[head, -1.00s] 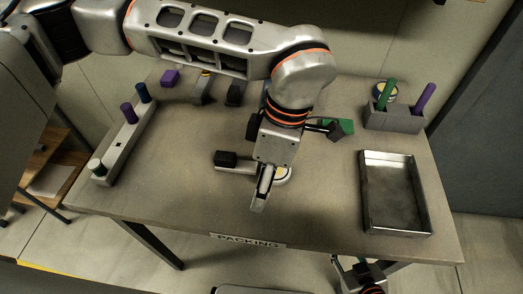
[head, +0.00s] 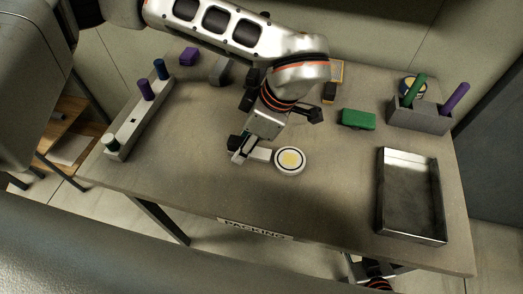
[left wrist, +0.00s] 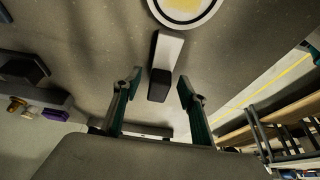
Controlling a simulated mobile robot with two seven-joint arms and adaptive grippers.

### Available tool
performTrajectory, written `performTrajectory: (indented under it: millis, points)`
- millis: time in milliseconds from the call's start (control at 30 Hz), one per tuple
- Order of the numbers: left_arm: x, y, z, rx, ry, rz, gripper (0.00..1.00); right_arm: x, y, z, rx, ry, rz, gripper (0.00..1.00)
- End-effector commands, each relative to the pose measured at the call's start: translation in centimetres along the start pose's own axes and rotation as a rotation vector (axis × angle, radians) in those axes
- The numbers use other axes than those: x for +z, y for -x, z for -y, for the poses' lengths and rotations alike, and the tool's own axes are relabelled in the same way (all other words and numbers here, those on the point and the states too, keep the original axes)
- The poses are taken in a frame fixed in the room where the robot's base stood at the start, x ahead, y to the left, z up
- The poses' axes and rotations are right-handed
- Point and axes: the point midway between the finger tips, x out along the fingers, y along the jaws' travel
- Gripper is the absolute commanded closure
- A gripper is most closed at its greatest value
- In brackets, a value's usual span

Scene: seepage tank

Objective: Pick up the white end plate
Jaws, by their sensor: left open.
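The white end plate (head: 260,153) looks like a short pale bar lying on the table, its left part hidden by my gripper in the head view. In the left wrist view the plate (left wrist: 170,48) carries a black block at its near end. My left gripper (head: 241,150) is over that end. In the left wrist view the gripper (left wrist: 160,88) is open, its fingers apart on either side of the black block and holding nothing. My right gripper (head: 376,272) is partly in view below the table's front edge; its jaw state is unclear.
A round white disc with a yellow centre (head: 290,160) lies close to the plate's right end. A metal tray (head: 411,238) and grey holder (head: 420,117) stand right. A green block (head: 358,119) lies behind. A peg rack (head: 133,122) stands left. The front table middle is clear.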

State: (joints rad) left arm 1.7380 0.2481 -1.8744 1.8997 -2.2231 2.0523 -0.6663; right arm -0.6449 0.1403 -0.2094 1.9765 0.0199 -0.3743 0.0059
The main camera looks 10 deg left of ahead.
Motion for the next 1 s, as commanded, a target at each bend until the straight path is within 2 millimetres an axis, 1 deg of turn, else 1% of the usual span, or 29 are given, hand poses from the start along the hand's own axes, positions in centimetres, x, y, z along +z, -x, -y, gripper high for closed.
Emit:
performTrajectory:
  millis: [100, 267, 300, 367, 400, 433, 767, 867, 1000]
  points:
    - [0.0, -0.3, 0.0, 0.001, 0.0, 0.001, 0.58, 0.0, 0.0, 0.0, 0.0, 0.0, 0.0, 0.7]
    - [0.0, -0.3, 0.0, 0.001, 0.0, 0.001, 0.58, 0.0, 0.0, 0.0, 0.0, 0.0, -0.001, 0.7]
    - [0.0, -0.3, 0.0, 0.001, 0.0, 0.001, 0.69, 0.0, 0.0, 0.0, 0.0, 0.0, -0.001, 0.7]
    - [0.0, -0.3, 0.0, 0.001, 0.0, 0.001, 0.84, -0.1, 0.0, 0.0, 0.0, 0.0, -0.001, 0.7]
    - [0.0, -0.3, 0.0, 0.001, 0.0, 0.001, 0.95, -0.1, 0.0, 0.0, 0.0, -0.001, -0.001, 0.7]
    - [0.0, -0.3, 0.0, 0.001, 0.0, 0.001, 1.0, -0.1, 0.0, 0.0, 0.0, -0.001, -0.001, 0.7]
    - [0.0, -0.2, 0.0, 0.001, 0.0, 0.001, 1.0, -0.1, 0.0, 0.0, 0.0, -0.001, -0.002, 0.7]
    - [-0.1, 0.2, -0.1, 0.002, 0.001, 0.001, 1.0, -0.1, 0.0, 0.0, 0.0, -0.001, -0.002, 0.7]
    - [-0.6, 1.4, -0.1, 0.003, 0.002, 0.001, 1.0, -0.2, 0.0, -0.1, 0.001, -0.001, -0.003, 0.7]
